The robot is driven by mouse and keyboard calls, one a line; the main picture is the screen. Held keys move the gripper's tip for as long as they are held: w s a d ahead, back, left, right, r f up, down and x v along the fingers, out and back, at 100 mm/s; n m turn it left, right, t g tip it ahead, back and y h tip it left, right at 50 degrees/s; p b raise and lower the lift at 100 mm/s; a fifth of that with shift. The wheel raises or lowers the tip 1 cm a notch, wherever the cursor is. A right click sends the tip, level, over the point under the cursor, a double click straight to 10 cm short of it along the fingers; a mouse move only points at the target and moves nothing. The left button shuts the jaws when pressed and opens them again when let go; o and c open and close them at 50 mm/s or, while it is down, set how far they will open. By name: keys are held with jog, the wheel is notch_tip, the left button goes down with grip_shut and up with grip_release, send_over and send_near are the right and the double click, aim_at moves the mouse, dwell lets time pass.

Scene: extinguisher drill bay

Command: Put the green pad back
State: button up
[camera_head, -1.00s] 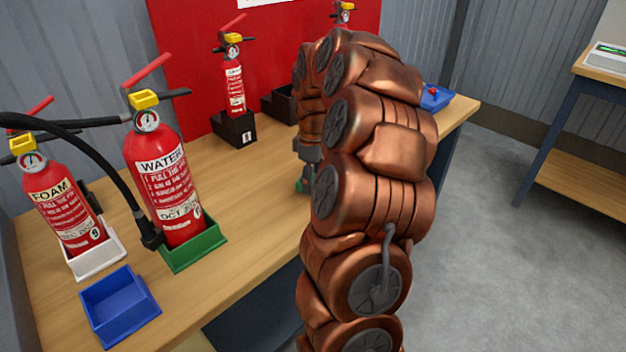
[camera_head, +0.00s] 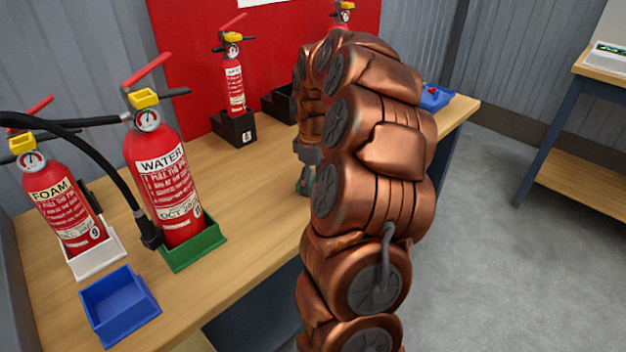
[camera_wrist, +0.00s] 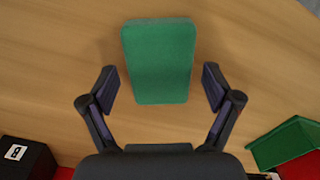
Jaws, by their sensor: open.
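The green pad (camera_wrist: 160,62) is a flat rounded rectangle against the wooden table top in the wrist view. My gripper (camera_wrist: 160,90) is open, with one finger on each side of the pad's near end and a gap at both sides. In the head view my gripper (camera_head: 305,182) is low over the table and partly hidden behind my arm.
A WATER extinguisher (camera_head: 162,180) stands in a green tray (camera_head: 196,250). A FOAM extinguisher (camera_head: 62,205) stands in a white tray (camera_head: 97,262), with an empty blue tray (camera_head: 120,304) in front. A small extinguisher (camera_head: 235,88) stands in a black holder (camera_head: 235,129).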

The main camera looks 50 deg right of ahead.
aim_at(312, 181)
notch_tip(312, 181, up, 12)
jog(key=shift+r+p, duration=0.15)
jog(key=shift+p, duration=0.15)
dwell(0.3)
jog(key=s+a+f+g, duration=0.1)
jog(key=s+a, duration=0.1)
jog(key=a, duration=0.8)
jog(key=s+a+f, duration=0.1)
jog(key=s+a, duration=0.2)
jog(key=a, duration=0.7)
jog(key=s+a+f+m, duration=0.1)
jog(key=s+a+f, duration=0.1)
jog(key=s+a, duration=0.2)
jog(key=s+a+f+m+g, duration=0.1)
jog(key=s+a+f, duration=0.2)
jog(key=s, duration=0.6)
jog(key=s+a+f+m, duration=0.2)
jog(key=s+a, duration=0.3)
jog(key=s, duration=0.1)
jog(key=shift+s+a+f+g, duration=0.15)
jog(key=shift+s+f+g, duration=0.15)
jog(key=shift+g, duration=0.1)
notch_tip(312, 181, up, 20)
jog(key=t+p, duration=0.1)
jog(key=p, duration=1.7)
jog(key=shift+f, duration=0.15)
